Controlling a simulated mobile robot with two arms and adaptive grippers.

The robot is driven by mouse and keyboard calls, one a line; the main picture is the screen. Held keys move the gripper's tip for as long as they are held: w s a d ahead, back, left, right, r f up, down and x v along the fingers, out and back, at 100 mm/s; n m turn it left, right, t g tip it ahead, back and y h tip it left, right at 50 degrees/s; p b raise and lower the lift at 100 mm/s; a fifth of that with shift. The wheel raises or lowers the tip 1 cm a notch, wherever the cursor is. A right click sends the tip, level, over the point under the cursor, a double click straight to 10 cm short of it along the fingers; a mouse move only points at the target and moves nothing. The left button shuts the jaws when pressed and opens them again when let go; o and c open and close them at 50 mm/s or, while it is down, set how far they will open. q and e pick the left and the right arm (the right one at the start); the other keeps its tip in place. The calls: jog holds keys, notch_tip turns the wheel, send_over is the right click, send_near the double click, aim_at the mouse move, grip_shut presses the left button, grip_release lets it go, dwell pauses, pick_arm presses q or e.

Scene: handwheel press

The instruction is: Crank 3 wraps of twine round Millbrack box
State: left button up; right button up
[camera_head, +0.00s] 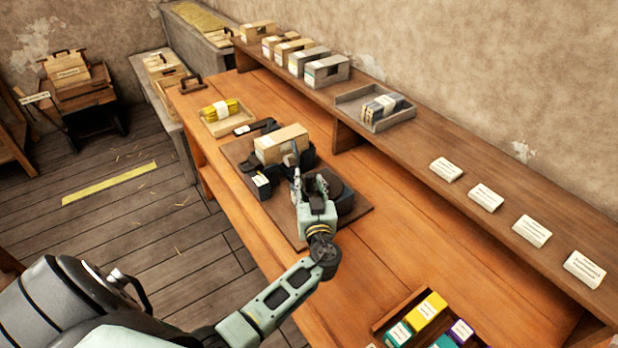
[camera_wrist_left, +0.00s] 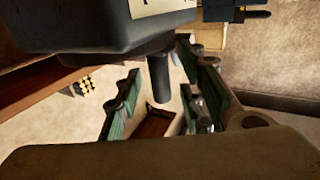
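A tan box (camera_head: 280,143) with a pale label sits in a dark press on a brown board (camera_head: 290,230) on the bench; its lettering is too small to read. My left gripper (camera_head: 307,174) is at the press, just in front of the box, beside a dark round part (camera_head: 340,192). In the left wrist view its green-sided fingers (camera_wrist_left: 163,100) are spread. A dark upright peg (camera_wrist_left: 160,78) hangs between them, with gaps at the sides. I cannot make out the twine. My right gripper is out of view.
A small labelled dark block (camera_head: 261,186) stands by the press. A tray of yellow bundles (camera_head: 221,116) lies behind. The raised shelf (camera_head: 420,150) holds boxes, a grey tray (camera_head: 376,108) and white cards. A tray of coloured boxes (camera_head: 425,318) is nearer. Bench between is clear.

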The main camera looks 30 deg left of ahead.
pick_arm(q)
jog(key=shift+w+a, duration=0.4)
jog(key=shift+c, duration=0.6)
grip_shut()
